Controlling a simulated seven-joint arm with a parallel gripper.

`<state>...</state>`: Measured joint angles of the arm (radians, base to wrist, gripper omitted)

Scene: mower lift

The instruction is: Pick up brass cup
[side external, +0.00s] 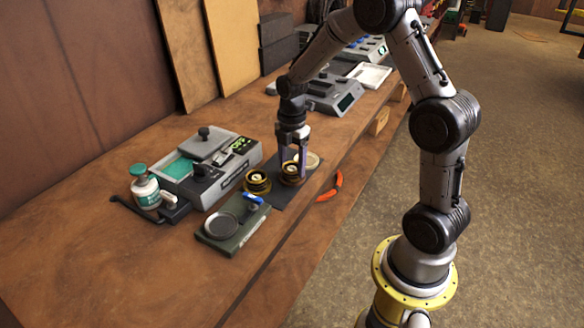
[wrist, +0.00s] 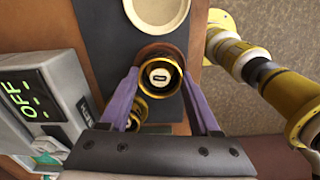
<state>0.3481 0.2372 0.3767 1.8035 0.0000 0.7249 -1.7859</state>
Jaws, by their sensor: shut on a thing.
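My gripper (side external: 292,162) points down over the bench with its purple fingers on either side of a brass cup (side external: 291,179). In the wrist view my gripper (wrist: 159,76) is shut on this brass cup (wrist: 174,84), which has a white centre with a dark mark. The cup looks upright; I cannot tell whether it touches the dark mat (side external: 283,200). A second brass cup (side external: 257,186) stands just left of it. In the wrist view the second cup (wrist: 138,114) is partly hidden behind my finger.
A cream round dish (side external: 313,159) lies beside the held cup. A grey machine with a green display (side external: 240,145) stands to the left. A dark green scale-like plate (side external: 233,229), a white bottle with a green cap (side external: 143,187) and an orange curved piece (side external: 337,184) are nearby.

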